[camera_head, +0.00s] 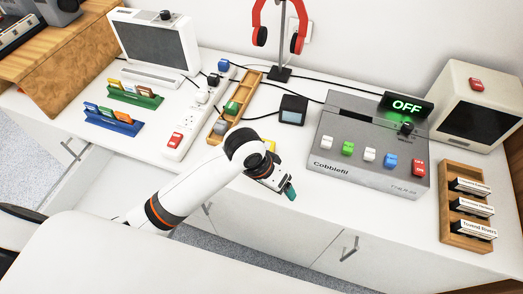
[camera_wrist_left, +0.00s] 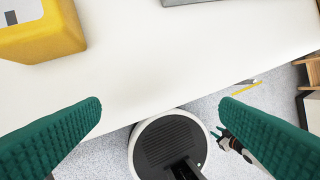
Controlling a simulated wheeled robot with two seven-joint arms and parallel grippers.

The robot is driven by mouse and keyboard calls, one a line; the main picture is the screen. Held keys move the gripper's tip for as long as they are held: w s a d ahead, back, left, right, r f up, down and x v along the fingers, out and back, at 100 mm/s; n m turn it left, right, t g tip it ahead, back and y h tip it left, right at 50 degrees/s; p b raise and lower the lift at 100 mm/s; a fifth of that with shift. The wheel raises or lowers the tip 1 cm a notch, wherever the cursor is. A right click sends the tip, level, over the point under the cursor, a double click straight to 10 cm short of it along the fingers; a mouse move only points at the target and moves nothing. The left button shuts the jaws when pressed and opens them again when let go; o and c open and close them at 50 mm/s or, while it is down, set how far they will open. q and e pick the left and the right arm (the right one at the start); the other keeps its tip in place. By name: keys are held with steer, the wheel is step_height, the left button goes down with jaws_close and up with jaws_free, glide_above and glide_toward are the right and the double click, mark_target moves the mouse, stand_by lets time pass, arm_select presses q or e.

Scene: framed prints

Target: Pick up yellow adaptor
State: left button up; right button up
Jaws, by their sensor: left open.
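The yellow adaptor (camera_head: 269,145) sits on the white counter, mostly hidden behind my left arm in the head view. In the left wrist view the yellow adaptor (camera_wrist_left: 42,38) is a rounded block at the top left, cut off by the frame edge. My left gripper (camera_head: 289,191) is over the counter's front edge, nearer the front than the adaptor. In the wrist view its teal fingers (camera_wrist_left: 161,104) are wide apart with nothing between them; the adaptor lies beyond the left finger. A small dark gripper, apparently my right one (camera_wrist_left: 224,138), shows low over the floor.
A grey console (camera_head: 370,150) with coloured keys stands right of the arm. Cables cross the counter.

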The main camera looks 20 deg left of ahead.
arm_select(q)
steer(key=w+a+r+n+y, duration=0.1)
steer(key=w+a+r, duration=0.1)
steer(key=w, duration=0.2)
steer(key=w+a+r+n+g+y, duration=0.1)
steer(key=w+a+r, duration=0.1)
steer(key=w, duration=0.2)
steer(key=w+a+r+n+y, duration=0.1)
steer(key=w+a+r, duration=0.1)
steer(key=w+a, duration=0.1)
steer(key=shift+w+a+r+g, duration=0.1)
steer(key=shift+w+r+g, duration=0.25)
steer(key=shift+w+g, duration=0.1)
step_height(320, 180, down, 11)
steer(key=shift+f+p, duration=0.1)
steer(key=shift+p, duration=0.3)
steer(key=c, duration=1.3)
